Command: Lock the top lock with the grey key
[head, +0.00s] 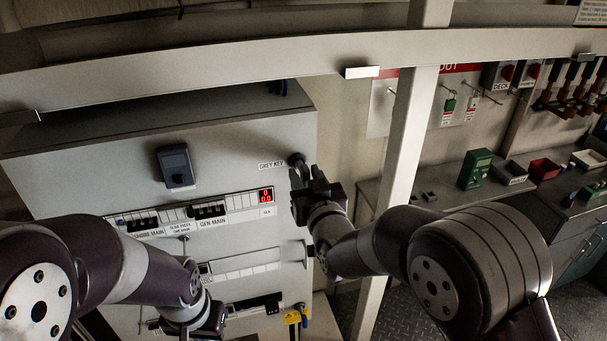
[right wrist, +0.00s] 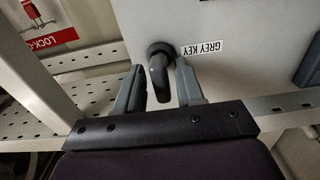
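The grey key (right wrist: 158,68) shows in the right wrist view as a dark knob with a bar handle on the cabinet's pale face, beside a label reading GREY KEY (right wrist: 202,49). This label also shows in the head view (head: 271,164). My right gripper (right wrist: 160,75) has one finger on each side of the handle, with a visible gap, so it looks open around it. In the head view my right gripper (head: 302,187) is at the cabinet's upper right edge and hides most of the key. My left gripper (head: 210,322) is low before the cabinet; its fingers are unclear.
A white frame post (head: 398,150) stands close right of my right gripper. A yellow tag (head: 292,317) hangs low on the cabinet. A lockout board (head: 400,105) and a workbench lie behind the post.

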